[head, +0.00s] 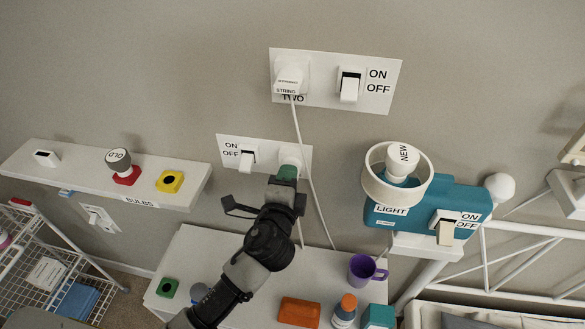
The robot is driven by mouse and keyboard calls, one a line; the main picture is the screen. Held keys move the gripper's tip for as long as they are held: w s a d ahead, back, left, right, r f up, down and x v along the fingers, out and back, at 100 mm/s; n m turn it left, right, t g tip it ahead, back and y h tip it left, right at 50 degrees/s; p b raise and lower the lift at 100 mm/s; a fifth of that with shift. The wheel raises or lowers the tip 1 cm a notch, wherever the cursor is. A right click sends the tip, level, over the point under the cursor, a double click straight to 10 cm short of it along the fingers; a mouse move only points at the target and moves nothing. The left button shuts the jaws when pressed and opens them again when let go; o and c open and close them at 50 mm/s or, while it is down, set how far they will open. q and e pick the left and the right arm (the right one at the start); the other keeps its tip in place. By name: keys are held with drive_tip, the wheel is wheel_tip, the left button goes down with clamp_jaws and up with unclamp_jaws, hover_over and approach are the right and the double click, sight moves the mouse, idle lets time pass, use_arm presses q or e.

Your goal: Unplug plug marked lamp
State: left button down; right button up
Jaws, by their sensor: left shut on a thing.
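My left gripper (287,177) is shut at a white plug (290,156) in the right part of the lower white wall plate (223,140). The gripper covers most of this plug, and any marking on it is hidden. The plug is still at the plate, but I cannot tell how far in it sits. A thin white cord shows below the gripper. An upper plate (335,101) holds a second white plug (289,79) marked "STRING", with its cord running down to the right. No "lamp" marking can be read. My right gripper is not in view.
ON/OFF switches sit on both plates. A teal light fixture (460,200) stands to the right, a shelf with bulbs (50,174) to the left. Below is a white table (215,250) with a purple mug (362,269), an orange block (299,311) and bottles.

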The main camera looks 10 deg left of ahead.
use_arm(q)
drive_tip(key=shift+s, duration=0.75)
drive_tip(key=shift+s, duration=1.2)
